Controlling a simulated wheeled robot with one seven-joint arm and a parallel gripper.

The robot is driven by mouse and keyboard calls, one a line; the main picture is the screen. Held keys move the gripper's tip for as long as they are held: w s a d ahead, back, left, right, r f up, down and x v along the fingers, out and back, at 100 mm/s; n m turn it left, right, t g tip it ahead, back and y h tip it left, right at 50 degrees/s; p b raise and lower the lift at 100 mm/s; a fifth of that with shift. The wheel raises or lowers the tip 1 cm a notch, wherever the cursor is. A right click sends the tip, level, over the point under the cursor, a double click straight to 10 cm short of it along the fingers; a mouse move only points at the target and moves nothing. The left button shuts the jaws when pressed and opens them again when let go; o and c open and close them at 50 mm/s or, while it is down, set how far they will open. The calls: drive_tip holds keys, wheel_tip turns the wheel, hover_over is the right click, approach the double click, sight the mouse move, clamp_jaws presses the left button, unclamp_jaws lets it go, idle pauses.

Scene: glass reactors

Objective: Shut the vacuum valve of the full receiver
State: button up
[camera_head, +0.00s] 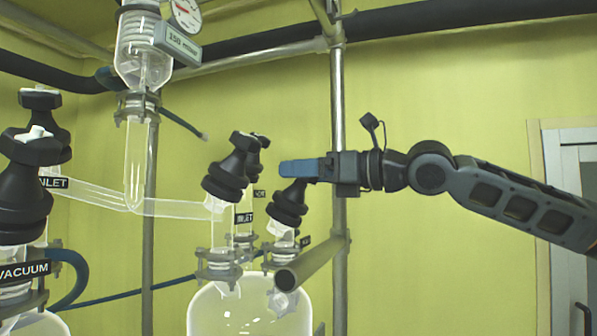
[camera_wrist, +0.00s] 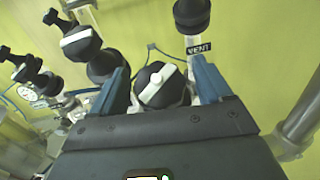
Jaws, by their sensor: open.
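My gripper (camera_head: 286,168) has blue fingers and is at the top of a black valve (camera_head: 288,203) on the right glass receiver (camera_head: 225,308). In the wrist view the open fingers (camera_wrist: 163,80) stand either side of a black knob with a white bar handle (camera_wrist: 157,86); contact cannot be told. This valve's label is too small or hidden to read. Two more black valves (camera_head: 230,168) stand to its left on the same receiver. A valve labelled VACUUM (camera_head: 24,271) stands on the left receiver (camera_head: 42,323). How full each receiver is cannot be told.
A metal post (camera_head: 338,95) rises just behind my gripper, and a horizontal rod end (camera_head: 288,279) sticks out below. A glass column (camera_head: 140,60) with a gauge (camera_head: 187,14) stands at left. A VENT label (camera_wrist: 199,48) shows beyond my right finger.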

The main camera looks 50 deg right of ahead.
drive_tip(key=shift+w+a, duration=0.2)
drive_tip(key=shift+w, duration=0.45)
drive_tip(key=c, duration=1)
drive_tip(key=shift+o, duration=0.2)
drive_tip(key=shift+f+m+h+b, duration=0.15)
drive_tip(key=shift+m+h+b, duration=0.45)
drive_tip(key=shift+b, duration=0.05)
